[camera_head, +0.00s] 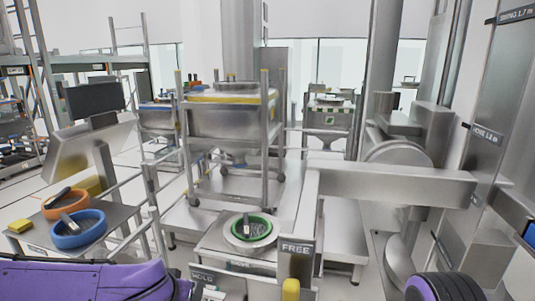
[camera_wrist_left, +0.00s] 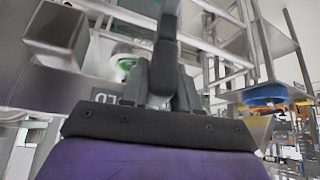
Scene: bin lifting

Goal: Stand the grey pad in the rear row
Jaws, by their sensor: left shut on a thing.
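I cannot make out a thing that is surely the grey pad, nor a rear row. In the left wrist view my left gripper (camera_wrist_left: 164,82) is shut on a dark upright piece (camera_wrist_left: 167,40), close to a plate lettered "OLD" at its visible end. In the head view only my purple left arm shows at the lower left; its fingers are hidden or out of frame. Small grey pieces lie inside a green ring (camera_head: 249,239) and a blue ring (camera_head: 94,237), and a dark piece lies in an orange ring (camera_head: 47,211). My right gripper is not in view.
A steel bin (camera_head: 230,117) stands in a wheeled frame at the middle. A metal beam (camera_head: 400,185) with a "FREE" plate (camera_head: 298,247) crosses the right. A side table (camera_head: 110,218) holds the blue and orange rings and a yellow block (camera_head: 19,225). Rails (camera_head: 153,190) stand between.

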